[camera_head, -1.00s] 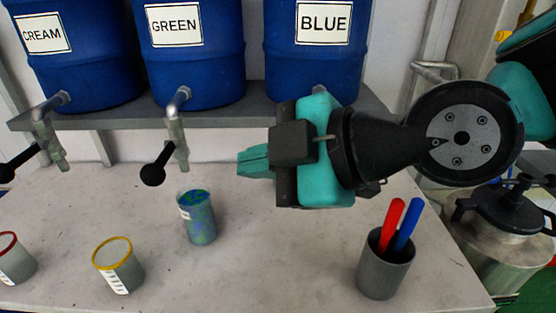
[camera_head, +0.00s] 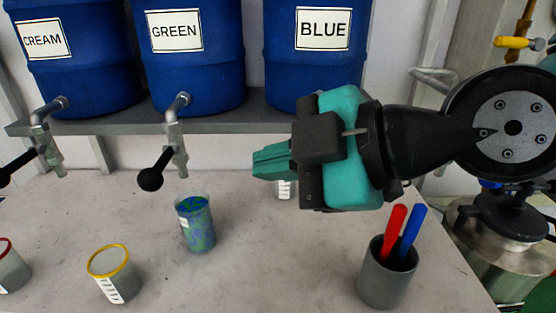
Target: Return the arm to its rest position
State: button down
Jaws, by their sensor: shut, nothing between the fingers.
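My gripper (camera_head: 268,162) is shut and empty. It points left in the air above the right half of the table, in front of the shelf below the BLUE barrel. My teal and black arm reaches in from the right edge and hides the BLUE barrel's tap.
A beaker with blue-green contents (camera_head: 196,223), a yellow-rimmed cup (camera_head: 115,275) and a red-rimmed cup (camera_head: 10,270) stand on the table (camera_head: 240,270). A labelled cup (camera_head: 285,189) shows behind my gripper. A grey holder (camera_head: 385,278) with red and blue sticks stands below my arm.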

jog(key=s+d+m+g+h+p, duration=0.2)
jog(key=d+m+g+h+p, duration=0.1)
jog(key=d+m, duration=0.3)
jog(key=s+d+m+g+h+p, duration=0.3)
jog(key=d+m+h+p, duration=0.1)
jog(key=m, duration=0.4)
jog(key=d+p, duration=0.1)
jog(key=d, duration=0.1)
jog(key=shift+d+f+m, duration=0.3)
jog(key=shift+d+f, duration=0.05)
